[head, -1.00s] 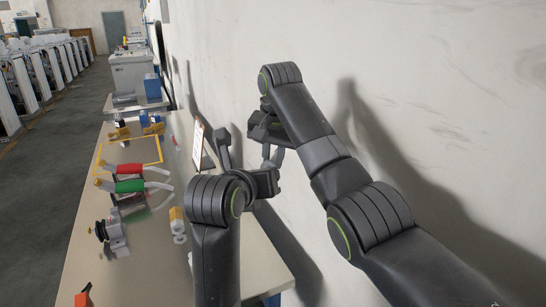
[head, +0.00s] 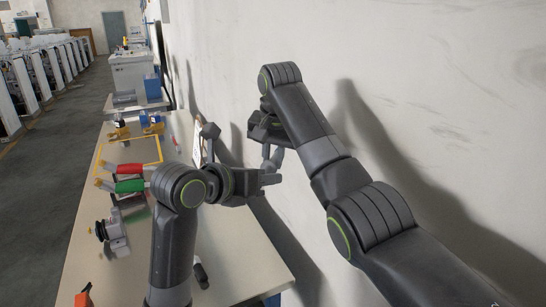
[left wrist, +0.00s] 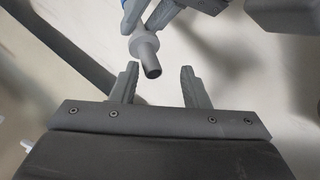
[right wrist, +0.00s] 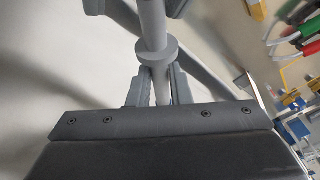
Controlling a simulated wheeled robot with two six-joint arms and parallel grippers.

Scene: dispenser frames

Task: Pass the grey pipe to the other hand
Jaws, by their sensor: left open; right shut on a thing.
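The grey pipe (right wrist: 153,25) has a round collar and runs out from between the fingers of my right gripper (right wrist: 161,74), which is shut on it below the collar. In the left wrist view the pipe's open end (left wrist: 151,62) points toward my left gripper (left wrist: 159,70). The left gripper is open, with its fingertips on either side of the pipe's end and apart from it. In the head view my left gripper (head: 271,179) is just below my right gripper (head: 272,158), close to the wall. The pipe is mostly hidden there by the grippers.
The table (head: 120,268) runs along the wall (head: 430,100). On it are a red-handled tool (head: 130,168), a green-handled tool (head: 130,186), a yellow outlined area (head: 158,140) and a grey device (head: 112,236). A small dark object (head: 200,273) lies near my left arm.

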